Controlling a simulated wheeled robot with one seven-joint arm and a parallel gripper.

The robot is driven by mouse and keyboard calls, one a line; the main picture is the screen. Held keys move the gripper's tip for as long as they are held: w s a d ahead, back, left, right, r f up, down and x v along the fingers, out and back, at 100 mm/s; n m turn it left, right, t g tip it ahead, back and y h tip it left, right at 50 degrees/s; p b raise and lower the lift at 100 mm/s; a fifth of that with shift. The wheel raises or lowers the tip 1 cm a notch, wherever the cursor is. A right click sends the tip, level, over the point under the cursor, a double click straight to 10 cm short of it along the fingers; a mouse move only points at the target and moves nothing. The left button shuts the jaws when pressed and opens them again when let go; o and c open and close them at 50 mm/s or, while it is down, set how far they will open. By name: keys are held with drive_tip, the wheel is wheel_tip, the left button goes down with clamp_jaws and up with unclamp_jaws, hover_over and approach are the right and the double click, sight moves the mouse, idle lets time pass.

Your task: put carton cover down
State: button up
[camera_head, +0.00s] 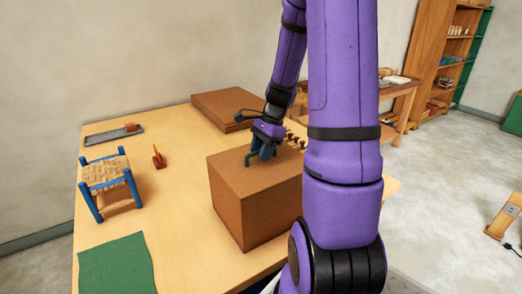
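A large brown box-shaped carton cover (235,205) is upright on the front right part of the wooden table, with no clear gap under its visible lower edges. A green handle (248,157) stands on its top. My gripper (262,153) points down at this handle from above, its fingers at the handle. The view is too small to tell whether the fingers are closed on it or apart. My purple arm hides the right side of the cover. What is under the cover is hidden.
A blue-framed stool with a woven seat (104,172), a small orange-red object (159,158) and a grey tray (105,136) are on the left. A flat brown box (222,103) lies behind. A green mat (117,268) lies front left. Table (180,215) between mat and cover is clear.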

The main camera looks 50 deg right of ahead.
drive_tip(key=v, duration=1.3)
drive_tip(key=s+a+r+n+h, duration=0.1)
drive_tip(key=a+r+n, duration=0.25)
drive_tip(key=a, duration=0.35)
drive_tip(key=s+a+r+n+h, duration=0.25)
drive_tip(key=a+n, duration=0.25)
drive_tip(key=a, duration=0.3)
drive_tip(key=s+a+r+n+t, duration=0.3)
drive_tip(key=s+a+n, duration=0.6)
drive_tip(key=n, duration=0.3)
drive_tip(key=shift+s+a+t+h, duration=0.4)
drive_tip(key=shift+a+t, duration=0.1)
drive_tip(key=shift+a, duration=0.35)
drive_tip(key=shift+r, duration=0.1)
